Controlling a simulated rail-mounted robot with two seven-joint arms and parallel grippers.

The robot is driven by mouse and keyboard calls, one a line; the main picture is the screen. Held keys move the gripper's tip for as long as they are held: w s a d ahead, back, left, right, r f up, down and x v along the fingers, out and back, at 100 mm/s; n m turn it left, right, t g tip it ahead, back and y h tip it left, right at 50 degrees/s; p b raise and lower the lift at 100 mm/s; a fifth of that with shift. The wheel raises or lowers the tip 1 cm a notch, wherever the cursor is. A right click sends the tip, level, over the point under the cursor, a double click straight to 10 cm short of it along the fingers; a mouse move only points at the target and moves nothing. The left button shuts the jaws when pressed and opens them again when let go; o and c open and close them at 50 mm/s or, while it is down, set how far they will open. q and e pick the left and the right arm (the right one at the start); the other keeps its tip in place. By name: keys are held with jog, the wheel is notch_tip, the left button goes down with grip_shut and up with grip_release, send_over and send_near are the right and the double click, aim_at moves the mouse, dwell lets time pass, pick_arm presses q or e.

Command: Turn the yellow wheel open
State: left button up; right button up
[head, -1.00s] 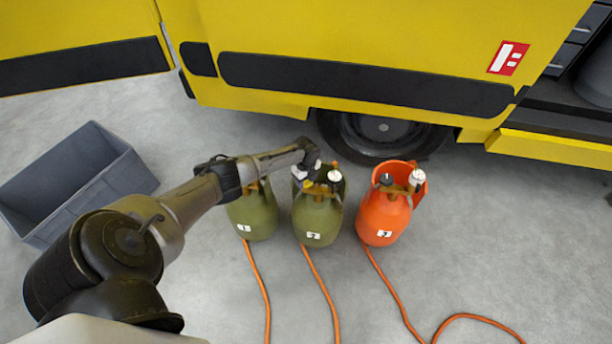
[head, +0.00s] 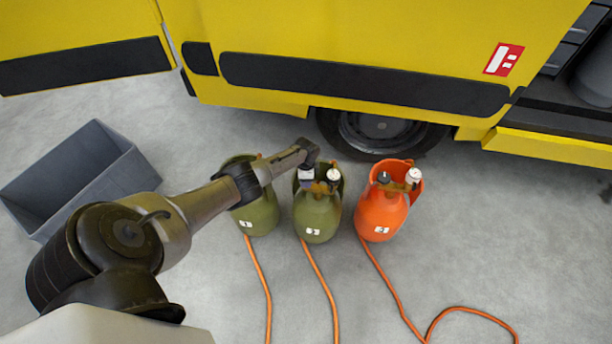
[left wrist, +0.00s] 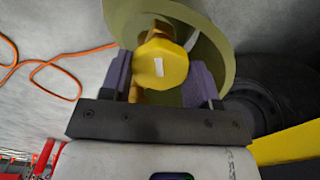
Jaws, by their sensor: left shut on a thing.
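The yellow wheel (left wrist: 160,62) with a small white mark shows in the left wrist view, on top of an olive green cylinder (left wrist: 218,35). In the head view this is the middle green cylinder (head: 318,215), labelled 2, upright on the floor. My left gripper (left wrist: 160,80) has one purple finger on each side of the wheel and is shut on it. In the head view the left gripper (head: 306,175) sits at the top of the middle cylinder and hides the wheel. My right gripper is in neither view.
Another green cylinder (head: 258,214) stands to the left, partly behind my arm. An orange cylinder (head: 380,212) stands close on the right. Orange hoses (head: 322,278) run along the floor. A grey bin (head: 80,180) is at the left; a yellow van (head: 350,40) stands behind.

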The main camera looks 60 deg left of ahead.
pick_arm(q)
jog(key=n+p, duration=0.1)
jog(key=n, duration=0.5)
jog(key=shift+n, duration=0.3)
jog(key=n, duration=0.3)
jog(key=shift+n+p, duration=0.3)
jog(key=shift+n, duration=0.1)
jog(key=shift+r+n, duration=0.1)
jog(key=shift+n, duration=0.7)
jog(key=o, duration=0.5)
jog(key=shift+o, duration=0.7)
